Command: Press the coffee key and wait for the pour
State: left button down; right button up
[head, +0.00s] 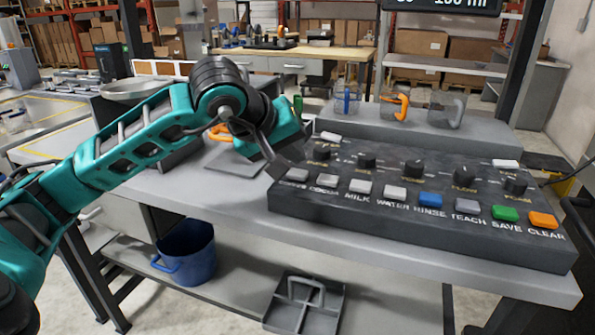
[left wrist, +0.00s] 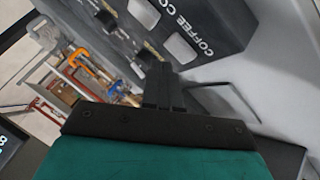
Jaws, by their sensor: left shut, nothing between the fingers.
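The dark control panel (head: 420,225) stands on the grey bench with a front row of labelled keys. The pale coffee key (head: 297,175) is at the left end, beside the cocoa key (head: 327,181). My left gripper (head: 280,166) is shut and empty, angled down at the panel's left end, close to the coffee key. I cannot tell whether it touches. In the left wrist view the shut fingers (left wrist: 160,82) point toward the panel, with the coffee key (left wrist: 181,48) visible just beyond them. My right gripper is not in view.
Clear mugs with blue (head: 346,99), orange (head: 395,105) and grey (head: 446,109) handles stand on a raised ledge behind the panel. A partly cut-off display (head: 445,5) hangs above. A blue bucket (head: 187,250) and a grey caddy (head: 304,300) are below. Dark knobs stand behind the keys.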

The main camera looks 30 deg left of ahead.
aim_at(293, 174)
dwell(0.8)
pick_arm(q)
jog(key=shift+f+b, duration=0.45)
jog(key=shift+b, duration=0.05)
jog(key=shift+f+b, duration=0.45)
jog(key=shift+b, duration=0.05)
dwell(0.5)
dwell(0.4)
jog(key=shift+r+p, duration=0.7)
jog(key=shift+r, duration=0.15)
notch_tip(293, 174, up, 5)
jog(key=p, duration=0.4)
jog(key=shift+r, duration=0.1)
